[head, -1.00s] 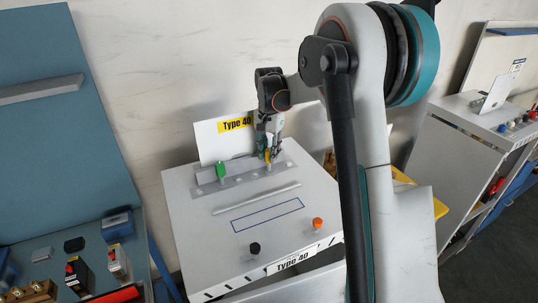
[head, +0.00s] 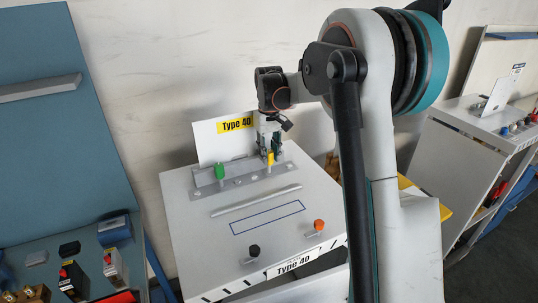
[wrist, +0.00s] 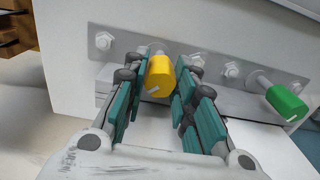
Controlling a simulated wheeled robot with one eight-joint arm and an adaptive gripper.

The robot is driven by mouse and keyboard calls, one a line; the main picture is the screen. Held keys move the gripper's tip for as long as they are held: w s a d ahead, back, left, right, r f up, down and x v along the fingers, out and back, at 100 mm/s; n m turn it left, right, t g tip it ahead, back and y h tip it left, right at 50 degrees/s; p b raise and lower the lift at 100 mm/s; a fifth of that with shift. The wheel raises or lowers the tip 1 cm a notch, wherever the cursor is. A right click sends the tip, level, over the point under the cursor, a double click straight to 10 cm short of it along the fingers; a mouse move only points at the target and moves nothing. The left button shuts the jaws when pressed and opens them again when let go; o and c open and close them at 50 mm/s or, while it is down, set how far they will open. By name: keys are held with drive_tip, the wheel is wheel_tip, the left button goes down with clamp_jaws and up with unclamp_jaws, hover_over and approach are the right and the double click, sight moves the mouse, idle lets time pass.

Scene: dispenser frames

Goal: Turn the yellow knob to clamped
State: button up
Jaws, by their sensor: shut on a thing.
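The yellow knob (head: 270,159) sits on a metal strip at the back of the Type 40 panel. In the wrist view it shows as a yellow cylinder (wrist: 159,73) with a white mark on its near end. My gripper (wrist: 160,80) has its teal fingers on either side of it, shut on it. In the head view my gripper (head: 270,143) reaches the knob from behind and above, partly hiding it. No label for the clamped position is legible.
A green knob (head: 219,171) is on the same strip. A raised bar (head: 256,200), a black knob (head: 254,250) and an orange knob (head: 318,225) are nearer the front. A white Type 40 sign (head: 212,143) stands close behind the strip.

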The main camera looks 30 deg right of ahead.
drive_tip(key=n, duration=0.4)
drive_tip(key=shift+n+b, duration=0.3)
idle(0.3)
drive_tip(key=o, duration=1.1)
wheel_tip(320, 180, up, 12)
drive_tip(key=shift+f, duration=0.1)
idle(0.4)
